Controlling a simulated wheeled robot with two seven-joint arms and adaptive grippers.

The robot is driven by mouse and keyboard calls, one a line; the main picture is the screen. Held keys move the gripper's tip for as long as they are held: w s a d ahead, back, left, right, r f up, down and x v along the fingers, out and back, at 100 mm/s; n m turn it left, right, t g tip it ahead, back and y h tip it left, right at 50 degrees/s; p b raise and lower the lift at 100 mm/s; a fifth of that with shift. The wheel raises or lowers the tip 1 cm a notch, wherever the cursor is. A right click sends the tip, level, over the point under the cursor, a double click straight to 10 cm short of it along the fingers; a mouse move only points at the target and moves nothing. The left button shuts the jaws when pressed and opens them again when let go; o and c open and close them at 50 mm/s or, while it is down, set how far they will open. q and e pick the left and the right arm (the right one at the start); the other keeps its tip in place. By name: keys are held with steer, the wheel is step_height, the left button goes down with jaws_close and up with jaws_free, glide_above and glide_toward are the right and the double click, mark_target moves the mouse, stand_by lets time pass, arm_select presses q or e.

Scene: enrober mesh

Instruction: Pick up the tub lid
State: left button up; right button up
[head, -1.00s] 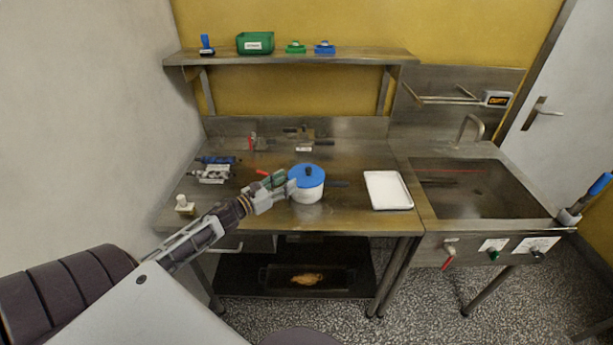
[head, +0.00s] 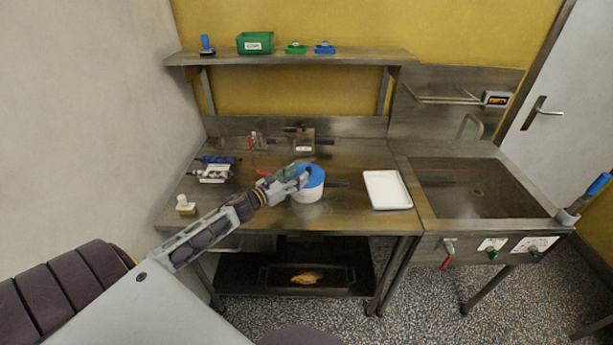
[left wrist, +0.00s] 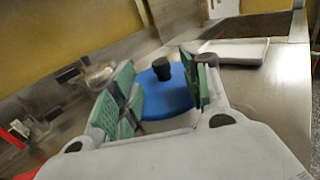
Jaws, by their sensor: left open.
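I cannot tell whether a pad touches the knob. The gripper hides the left part of the lid in the head view. My right gripper is not in view.
Tools (head: 214,172) and a small white-topped block (head: 185,209) lie at the left. A shelf (head: 290,58) runs above the table's back. Bare steel lies in front of the tub.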

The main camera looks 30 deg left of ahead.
mark_target(307, 169)
arm_select(q)
steer(key=shift+w, duration=0.15)
steer(key=shift+p+x, duration=0.5)
steer(key=shift+x, duration=2.15)
jaws_close()
steer(key=shift+r, duration=0.1)
steer(key=shift+r, duration=4.95)
